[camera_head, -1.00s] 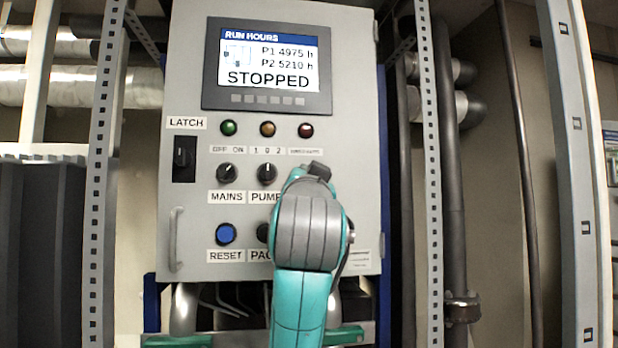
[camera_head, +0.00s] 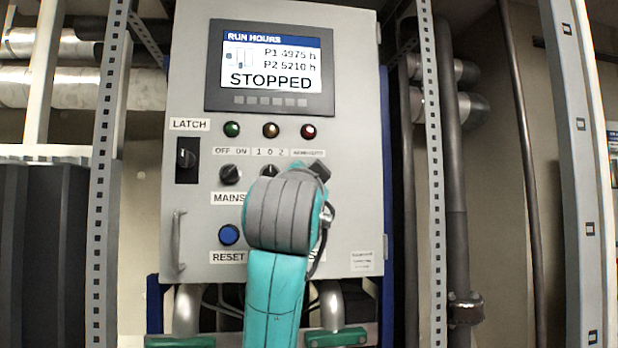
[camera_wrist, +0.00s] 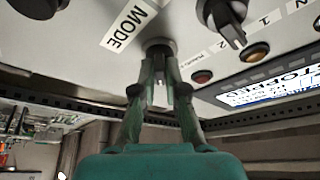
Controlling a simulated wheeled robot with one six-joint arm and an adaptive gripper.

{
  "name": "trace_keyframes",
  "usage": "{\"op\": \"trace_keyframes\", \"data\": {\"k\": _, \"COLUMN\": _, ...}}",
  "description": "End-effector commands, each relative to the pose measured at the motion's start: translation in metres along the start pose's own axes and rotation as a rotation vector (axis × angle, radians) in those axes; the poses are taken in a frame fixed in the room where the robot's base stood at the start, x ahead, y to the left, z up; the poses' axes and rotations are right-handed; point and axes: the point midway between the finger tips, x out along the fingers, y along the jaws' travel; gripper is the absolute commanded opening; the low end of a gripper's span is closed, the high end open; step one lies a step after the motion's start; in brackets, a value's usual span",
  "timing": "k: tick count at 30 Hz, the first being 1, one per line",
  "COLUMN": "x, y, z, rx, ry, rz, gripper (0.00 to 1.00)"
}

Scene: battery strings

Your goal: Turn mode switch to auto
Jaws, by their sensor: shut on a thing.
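In the wrist view my gripper (camera_wrist: 159,72) is shut on the mode switch (camera_wrist: 158,46), with a fingertip on each side of its knob. The MODE label (camera_wrist: 128,25) is beside the switch on the grey panel. The fingers cover much of the knob, so I cannot tell which position it points to. In the head view my arm hides the switch and the gripper's fingertips. The cabinet screen (camera_head: 270,68) reads STOPPED under RUN HOURS.
Nearby on the panel are the MAINS knob (camera_head: 230,174), the blue RESET button (camera_head: 229,235), the LATCH switch (camera_head: 187,160) and a red lamp (camera_head: 308,131). The pump knob (camera_wrist: 222,18) is close to my gripper. Perforated uprights (camera_head: 433,180) flank the cabinet.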

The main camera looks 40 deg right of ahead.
Motion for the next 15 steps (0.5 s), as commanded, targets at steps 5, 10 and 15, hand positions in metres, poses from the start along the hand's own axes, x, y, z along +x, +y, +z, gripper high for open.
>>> {"op": "trace_keyframes", "data": {"k": 5, "x": 0.0002, "y": 0.0001, "z": 0.0006, "rx": 0.000, "ry": -0.002, "rz": 0.000, "gripper": 0.00}}
{"op": "trace_keyframes", "data": {"k": 10, "x": 0.0001, "y": 0.0001, "z": 0.0005, "rx": 0.000, "ry": -0.001, "rz": 0.000, "gripper": 0.36}}
{"op": "trace_keyframes", "data": {"k": 15, "x": 0.0000, "y": 0.0000, "z": 0.0003, "rx": 0.000, "ry": -0.001, "rz": 0.000, "gripper": 0.36}}
